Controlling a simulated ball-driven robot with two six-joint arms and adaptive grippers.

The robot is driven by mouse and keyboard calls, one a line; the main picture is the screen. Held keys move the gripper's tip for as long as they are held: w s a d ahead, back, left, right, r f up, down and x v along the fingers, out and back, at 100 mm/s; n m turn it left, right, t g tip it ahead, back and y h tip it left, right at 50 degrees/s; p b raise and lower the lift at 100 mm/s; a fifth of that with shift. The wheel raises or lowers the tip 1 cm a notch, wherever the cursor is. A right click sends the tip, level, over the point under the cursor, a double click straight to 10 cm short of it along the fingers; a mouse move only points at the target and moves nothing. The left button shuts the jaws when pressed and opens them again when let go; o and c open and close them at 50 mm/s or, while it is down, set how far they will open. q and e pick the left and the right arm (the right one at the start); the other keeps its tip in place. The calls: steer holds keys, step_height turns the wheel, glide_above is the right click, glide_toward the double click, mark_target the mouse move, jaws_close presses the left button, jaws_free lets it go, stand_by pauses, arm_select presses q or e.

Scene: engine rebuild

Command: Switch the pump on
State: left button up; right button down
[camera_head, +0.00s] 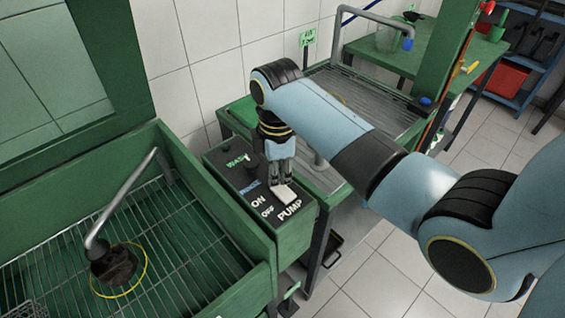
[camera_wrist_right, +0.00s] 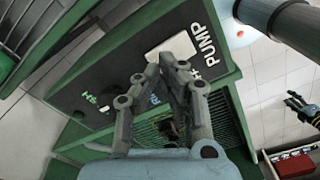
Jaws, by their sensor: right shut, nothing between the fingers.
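The control box (camera_head: 226,180) is green with a dark top panel lettered WASH, ON, OFF and PUMP. The pale pump switch (camera_head: 287,196) sits beside the PUMP lettering, and it also shows in the wrist view (camera_wrist_right: 172,47). My right gripper (camera_head: 281,184) points down at the switch, its fingers shut with nothing between them. In the wrist view the fingertips (camera_wrist_right: 162,66) are at the edge of the switch. I cannot tell whether they touch it, or which way it is tipped.
A green wash basin (camera_head: 185,290) with a wire grate stands left of the box. A bent metal pipe (camera_head: 125,198) with a dark end rises over it. A second grated basin (camera_head: 372,97) lies behind my right arm. A red bin (camera_head: 507,82) is at the far right.

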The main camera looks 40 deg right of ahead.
mark_target(279, 187)
steer(key=shift+f+b, duration=0.45)
steer(key=shift+f, duration=0.5)
stand_by(0.3)
step_height(279, 187, up, 3)
steer(key=p, duration=0.2)
steer(key=shift+f+p, duration=0.2)
steer(key=shift+p, duration=0.1)
steer(key=shift+r, duration=2.2)
steer(key=shift+s, duration=0.1)
